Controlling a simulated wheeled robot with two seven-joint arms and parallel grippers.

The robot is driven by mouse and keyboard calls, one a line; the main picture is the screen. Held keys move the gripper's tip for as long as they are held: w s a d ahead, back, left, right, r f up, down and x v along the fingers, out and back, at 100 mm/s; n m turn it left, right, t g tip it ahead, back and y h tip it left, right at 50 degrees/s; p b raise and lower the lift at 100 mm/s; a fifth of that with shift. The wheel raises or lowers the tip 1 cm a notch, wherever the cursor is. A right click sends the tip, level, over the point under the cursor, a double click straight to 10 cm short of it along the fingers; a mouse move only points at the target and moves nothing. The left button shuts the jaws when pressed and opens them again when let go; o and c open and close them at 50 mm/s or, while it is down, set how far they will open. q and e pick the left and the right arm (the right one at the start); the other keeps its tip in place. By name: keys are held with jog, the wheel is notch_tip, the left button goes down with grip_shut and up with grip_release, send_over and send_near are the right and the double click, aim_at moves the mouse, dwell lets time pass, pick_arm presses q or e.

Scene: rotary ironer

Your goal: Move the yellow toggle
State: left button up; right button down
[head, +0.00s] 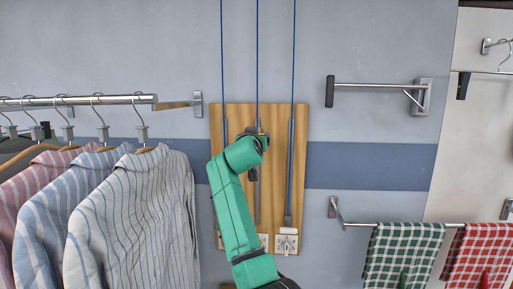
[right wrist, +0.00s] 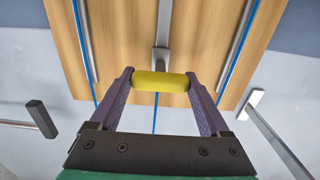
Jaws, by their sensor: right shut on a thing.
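The yellow toggle (right wrist: 161,82) is a short rounded bar on a grey stem in front of the wooden board (right wrist: 215,30). My right gripper (right wrist: 160,84) is shut on it, with one purple finger at each end of the bar. In the head view my green right arm reaches up to the upper middle of the board (head: 286,120), and its gripper (head: 257,133) and wrist largely hide the toggle. My left gripper is in neither view.
Blue cords (head: 257,60) run down to grey rods on the board, with white fittings (head: 286,242) at its foot. Striped shirts (head: 140,215) hang on a rail at left. A wall bracket (head: 375,88) and checked towels (head: 402,250) are at right.

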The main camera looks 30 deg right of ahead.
jog(key=shift+r, duration=0.75)
jog(key=shift+c, duration=0.4)
grip_release()
jog(key=shift+o, duration=0.4)
jog(key=shift+w+d+f, duration=0.1)
jog(key=shift+f, duration=0.2)
jog(key=b+v, duration=0.8)
jog(key=v, duration=0.6)
jog(key=shift+s+a+r, duration=0.15)
jog(key=shift+s+a, duration=0.05)
jog(key=shift+s, duration=0.05)
